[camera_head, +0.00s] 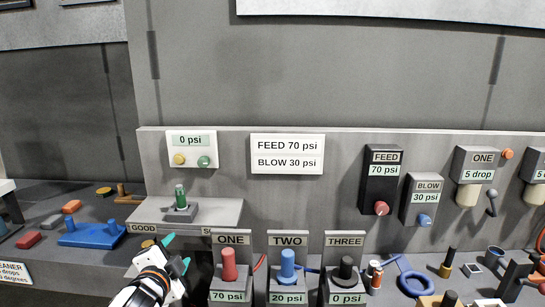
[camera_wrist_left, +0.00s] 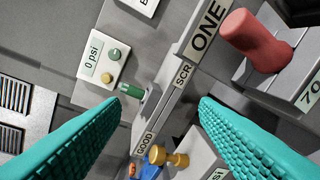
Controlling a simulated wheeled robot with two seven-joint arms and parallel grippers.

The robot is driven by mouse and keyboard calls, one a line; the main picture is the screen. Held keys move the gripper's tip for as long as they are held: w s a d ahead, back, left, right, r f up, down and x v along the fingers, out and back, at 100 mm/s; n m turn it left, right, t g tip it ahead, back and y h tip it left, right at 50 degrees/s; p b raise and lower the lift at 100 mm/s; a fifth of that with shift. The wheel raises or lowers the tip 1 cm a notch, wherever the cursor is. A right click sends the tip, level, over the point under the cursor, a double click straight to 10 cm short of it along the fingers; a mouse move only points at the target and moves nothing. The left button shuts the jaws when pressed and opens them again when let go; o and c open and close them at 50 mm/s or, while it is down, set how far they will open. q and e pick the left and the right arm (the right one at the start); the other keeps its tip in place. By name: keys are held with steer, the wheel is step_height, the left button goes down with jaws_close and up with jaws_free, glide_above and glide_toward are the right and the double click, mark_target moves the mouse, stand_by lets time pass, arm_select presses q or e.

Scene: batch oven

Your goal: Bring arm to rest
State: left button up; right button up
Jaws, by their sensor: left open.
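My left gripper (camera_head: 178,252) is at the lower left of the head view, its teal fingers apart and empty. It is just left of the red-knobbed ONE station (camera_head: 229,265) and in front of the GOOD shelf (camera_head: 225,212). In the left wrist view the two teal fingers (camera_wrist_left: 150,140) are wide apart with nothing between them. The red knob (camera_wrist_left: 255,40) shows there at the upper right, beyond the right finger. A green-topped piece in a grey holder (camera_head: 181,205) stands on the shelf. My right gripper is not clearly in view.
Blue TWO (camera_head: 288,267) and black THREE (camera_head: 346,270) stations stand to the right. A 0 psi panel (camera_head: 191,149) is on the wall, with FEED (camera_head: 380,180) and BLOW (camera_head: 425,200) regulators further right. A blue block (camera_head: 92,234) and small parts lie left. Loose items crowd the lower right.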

arm_select(q)
steer(key=s+d+f+n+g, duration=0.2)
steer(key=s+f+n+g, duration=0.35)
steer(key=s+f, duration=0.95)
steer(key=s+f+n+g, duration=0.3)
steer(key=s+f, duration=0.1)
steer(key=s, duration=0.7)
steer(key=s+f+n+g, duration=0.3)
steer(key=s+f+g, duration=0.1)
steer(key=s, duration=0.6)
step_height(320, 180, down, 31)
steer(key=s+b, duration=0.1)
steer(key=b, duration=0.3)
steer(key=s+a+f+g+b, duration=0.1)
steer(key=s+a+f+b, duration=0.1)
steer(key=s+f, duration=0.6)
steer(key=s+a+f+m+g+b, duration=0.1)
steer(key=s+f+b, duration=0.1)
steer(key=s+f, duration=0.6)
step_height(320, 180, down, 3)
steer(key=shift+s+a+f, duration=0.1)
steer(key=shift+s+a, duration=0.1)
steer(key=shift+a, duration=0.2)
arm_select(e)
step_height(320, 180, down, 8)
steer(key=shift+s, duration=0.3)
